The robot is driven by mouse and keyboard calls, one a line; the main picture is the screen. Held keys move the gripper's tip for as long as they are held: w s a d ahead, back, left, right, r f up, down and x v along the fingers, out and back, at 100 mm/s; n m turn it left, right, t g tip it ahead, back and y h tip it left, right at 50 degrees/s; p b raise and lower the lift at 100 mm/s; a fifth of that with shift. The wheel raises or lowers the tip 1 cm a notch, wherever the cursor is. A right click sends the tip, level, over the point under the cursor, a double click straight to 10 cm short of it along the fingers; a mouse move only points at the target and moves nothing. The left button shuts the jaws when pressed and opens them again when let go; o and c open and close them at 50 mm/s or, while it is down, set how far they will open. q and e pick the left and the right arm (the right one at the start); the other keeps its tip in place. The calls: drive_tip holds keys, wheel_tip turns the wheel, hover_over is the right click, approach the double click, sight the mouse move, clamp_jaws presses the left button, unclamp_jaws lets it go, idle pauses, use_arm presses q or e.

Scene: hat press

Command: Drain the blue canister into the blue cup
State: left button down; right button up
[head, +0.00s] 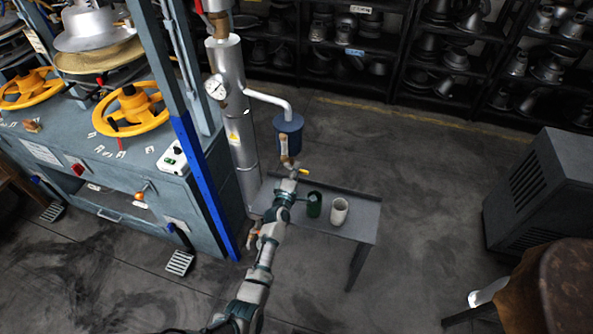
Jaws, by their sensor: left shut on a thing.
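The blue canister (289,133) hangs at the end of a bent silver pipe, above the back of a small grey bench (362,222). A green cup (314,205) and a white cup (338,211) stand on the bench right of my arm. I make out no blue cup; my arm covers part of the bench. My right gripper is not in view.
A tall silver column with a gauge (215,88) stands left of the canister. The blue-grey press (115,170) with yellow wheels fills the left. A grey cabinet (540,195) stands at right, shelves of metal forms (450,50) behind. Floor between bench and cabinet is clear.

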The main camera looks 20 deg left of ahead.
use_arm(q)
drive_tip(key=shift+n, duration=0.4)
drive_tip(key=shift+a, duration=0.1)
drive_tip(key=c, duration=1.1)
unclamp_jaws()
drive_tip(key=s, duration=1.2)
drive_tip(key=shift+a+f, duration=0.1)
drive_tip(key=shift+a, duration=0.15)
drive_tip(key=shift+w, duration=0.1)
